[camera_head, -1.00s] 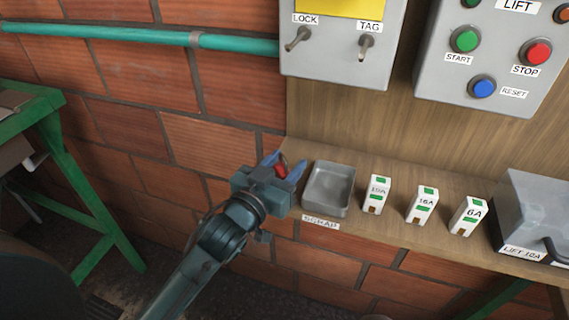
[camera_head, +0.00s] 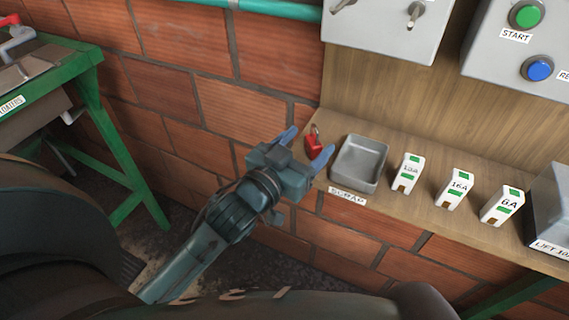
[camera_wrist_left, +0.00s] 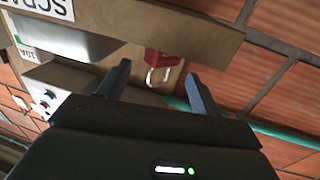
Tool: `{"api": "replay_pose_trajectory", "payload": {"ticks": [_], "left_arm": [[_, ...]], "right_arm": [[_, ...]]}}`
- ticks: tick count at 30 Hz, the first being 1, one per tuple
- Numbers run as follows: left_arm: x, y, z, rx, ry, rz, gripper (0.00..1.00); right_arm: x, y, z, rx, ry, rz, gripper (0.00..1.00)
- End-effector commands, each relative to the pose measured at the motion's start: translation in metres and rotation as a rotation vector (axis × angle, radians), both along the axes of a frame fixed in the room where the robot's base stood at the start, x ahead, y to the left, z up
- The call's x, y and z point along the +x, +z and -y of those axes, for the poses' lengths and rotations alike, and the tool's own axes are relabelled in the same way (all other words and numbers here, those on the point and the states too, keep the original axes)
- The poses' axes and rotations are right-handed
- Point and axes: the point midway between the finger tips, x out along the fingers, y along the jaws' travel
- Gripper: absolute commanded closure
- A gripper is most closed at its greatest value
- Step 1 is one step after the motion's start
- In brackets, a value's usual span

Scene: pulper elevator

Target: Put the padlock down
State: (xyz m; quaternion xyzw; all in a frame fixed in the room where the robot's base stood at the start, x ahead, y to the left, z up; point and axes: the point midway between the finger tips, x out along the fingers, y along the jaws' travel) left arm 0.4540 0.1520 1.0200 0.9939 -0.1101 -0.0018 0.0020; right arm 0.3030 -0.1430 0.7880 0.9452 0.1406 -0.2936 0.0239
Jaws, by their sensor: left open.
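The red padlock (camera_head: 313,143) with its metal shackle is at the left end of the wooden shelf (camera_head: 430,203), just left of the scrap tray. My left gripper (camera_head: 306,146) is open, with its blue fingers spread on either side of the padlock. In the left wrist view the padlock (camera_wrist_left: 162,63) shows beyond and between the open fingertips (camera_wrist_left: 160,80), apart from them, at the shelf edge. My right gripper is not in view.
The grey scrap tray (camera_head: 373,187) stands right beside the padlock. Several white breakers (camera_head: 455,189) and a grey box (camera_head: 552,205) follow to the right. A brick wall (camera_head: 180,90) is behind, and a green table (camera_head: 92,75) is at the left.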

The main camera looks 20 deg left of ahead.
Motion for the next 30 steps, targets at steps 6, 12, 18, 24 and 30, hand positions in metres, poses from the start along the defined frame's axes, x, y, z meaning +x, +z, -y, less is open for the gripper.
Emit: {"api": "replay_pose_trajectory", "payload": {"ticks": [6,12,18,24,30], "left_arm": [[-0.045,-0.003,-0.01,0.001,0.0,-0.004,0.35],[-0.071,-0.002,-0.016,-0.001,0.0,-0.002,0.35],[-0.08,-0.02,-0.017,0.011,0.0,-0.047,0.35],[-0.104,-0.142,-0.002,0.07,-0.034,-0.335,0.35],[-0.143,-0.223,0.014,0.108,-0.086,-0.531,0.35]], "right_arm": [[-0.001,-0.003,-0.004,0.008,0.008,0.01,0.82],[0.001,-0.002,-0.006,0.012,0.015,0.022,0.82],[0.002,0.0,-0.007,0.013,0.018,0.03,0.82],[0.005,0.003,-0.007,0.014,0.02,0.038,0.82],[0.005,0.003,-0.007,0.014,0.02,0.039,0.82]]}}
